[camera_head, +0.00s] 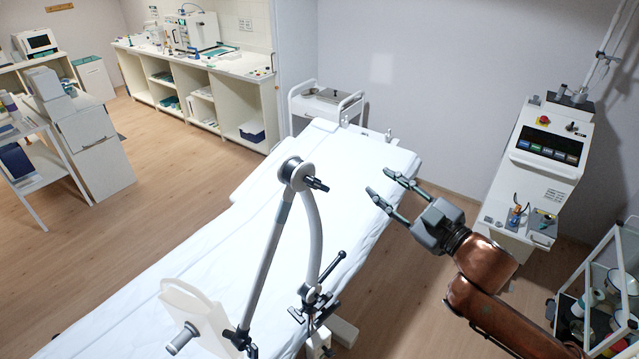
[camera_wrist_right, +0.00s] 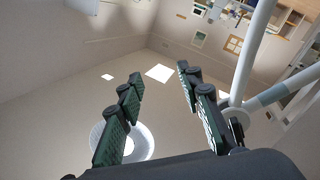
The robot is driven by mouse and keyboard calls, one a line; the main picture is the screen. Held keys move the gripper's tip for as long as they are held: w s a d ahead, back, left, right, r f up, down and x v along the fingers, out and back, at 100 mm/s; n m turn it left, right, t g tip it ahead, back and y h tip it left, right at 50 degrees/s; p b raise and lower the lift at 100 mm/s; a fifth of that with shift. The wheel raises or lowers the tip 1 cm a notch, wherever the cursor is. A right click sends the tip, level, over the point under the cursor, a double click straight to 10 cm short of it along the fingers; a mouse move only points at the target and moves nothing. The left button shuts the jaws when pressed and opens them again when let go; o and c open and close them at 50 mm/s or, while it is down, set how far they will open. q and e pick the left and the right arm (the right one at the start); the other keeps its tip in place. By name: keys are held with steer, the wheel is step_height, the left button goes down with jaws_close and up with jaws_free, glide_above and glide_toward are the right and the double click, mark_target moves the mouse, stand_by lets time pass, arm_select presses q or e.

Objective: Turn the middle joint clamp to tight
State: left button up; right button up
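The jointed arm (camera_head: 270,265) rises from the side of the couch, with two pale tubes meeting at the middle joint (camera_head: 294,172) on top. A dark clamp knob (camera_head: 317,184) sticks out from this joint toward the right. My right gripper (camera_head: 379,182) is open and empty, to the right of the knob and apart from it, its fingers pointing left over the couch. In the right wrist view the gripper (camera_wrist_right: 160,72) shows spread fingers, and the joint (camera_wrist_right: 232,112) lies right of them, partly hidden by a finger. My left gripper is not in view.
The white-covered couch (camera_head: 215,262) lies below. A dark lever (camera_head: 333,266) stands at the arm's lower joint, and a pale plate (camera_head: 192,310) hangs at its other end. A control console (camera_head: 545,150) and a trolley (camera_head: 600,300) stand at right. A cart (camera_head: 325,103) stands behind the couch.

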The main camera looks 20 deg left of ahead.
mark_target(324, 188)
steer(key=s+a+r+n+g+y, duration=0.1)
steer(key=s+a+r+n+g, duration=0.15)
steer(key=s, duration=0.45)
steer(key=s+a+r+n+g+y, duration=0.1)
steer(key=s+a+r+n, duration=0.15)
steer(key=s, duration=0.45)
steer(key=x, duration=0.2)
steer(key=p+x, duration=0.1)
steer(key=x, duration=0.5)
steer(key=shift+r, duration=0.35)
steer(key=shift+c, duration=0.2)
steer(key=shift+m, duration=0.3)
jaws_close()
